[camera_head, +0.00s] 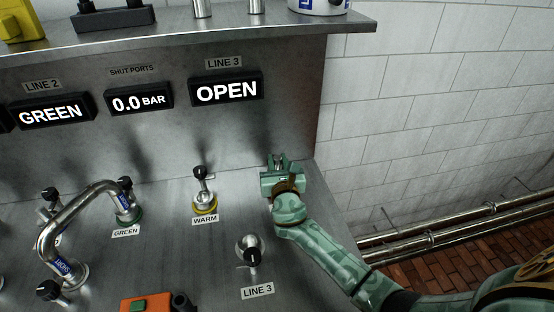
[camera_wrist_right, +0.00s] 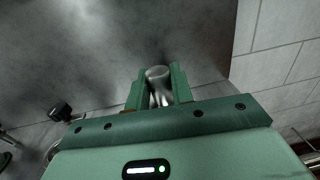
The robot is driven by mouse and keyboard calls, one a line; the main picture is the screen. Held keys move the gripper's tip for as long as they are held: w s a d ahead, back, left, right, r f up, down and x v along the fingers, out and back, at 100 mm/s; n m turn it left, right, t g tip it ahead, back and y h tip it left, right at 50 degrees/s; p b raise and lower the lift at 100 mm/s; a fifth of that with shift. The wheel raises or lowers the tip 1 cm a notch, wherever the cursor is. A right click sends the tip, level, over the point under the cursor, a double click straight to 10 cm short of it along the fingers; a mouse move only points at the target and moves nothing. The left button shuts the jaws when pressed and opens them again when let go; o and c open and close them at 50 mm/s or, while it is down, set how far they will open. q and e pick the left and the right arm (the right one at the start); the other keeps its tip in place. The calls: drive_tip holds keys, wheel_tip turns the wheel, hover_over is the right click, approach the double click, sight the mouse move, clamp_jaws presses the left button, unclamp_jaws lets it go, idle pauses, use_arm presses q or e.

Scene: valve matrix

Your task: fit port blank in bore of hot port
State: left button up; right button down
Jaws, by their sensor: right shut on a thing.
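My right gripper (camera_head: 278,160) is at the right end of the steel panel, near its back corner. In the right wrist view its two green fingers (camera_wrist_right: 160,88) are shut on a short silvery cylinder, which looks like the port blank (camera_wrist_right: 158,74). Its round end points away from the gripper toward the steel back wall. I cannot tell whether it touches anything. No label reading HOT shows, so I cannot make out the hot port; the arm and gripper cover part of the panel there. My left gripper is not in view.
The WARM port (camera_head: 204,203) with its small valve stands left of my right gripper. The LINE 3 valve (camera_head: 250,249) is in front. A bent pipe (camera_head: 74,212) runs to the GREEN port. An orange box (camera_head: 148,303) lies at the front. A shelf (camera_head: 300,27) overhangs the displays.

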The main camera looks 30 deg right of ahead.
drive_tip(key=shift+f+b, duration=0.8)
drive_tip(key=shift+f, duration=0.6)
drive_tip(key=shift+r, duration=0.1)
drive_tip(key=shift+p, duration=0.3)
drive_tip(key=shift+f+b, duration=1.35)
drive_tip(key=shift+f, duration=0.4)
drive_tip(key=c, duration=1.1)
unclamp_jaws()
drive_tip(key=shift+c, duration=0.2)
drive_tip(key=shift+s, duration=0.1)
drive_tip(key=p+v, duration=0.2)
drive_tip(key=v, duration=1.4)
drive_tip(key=shift+s, duration=0.1)
drive_tip(key=shift+r, duration=0.1)
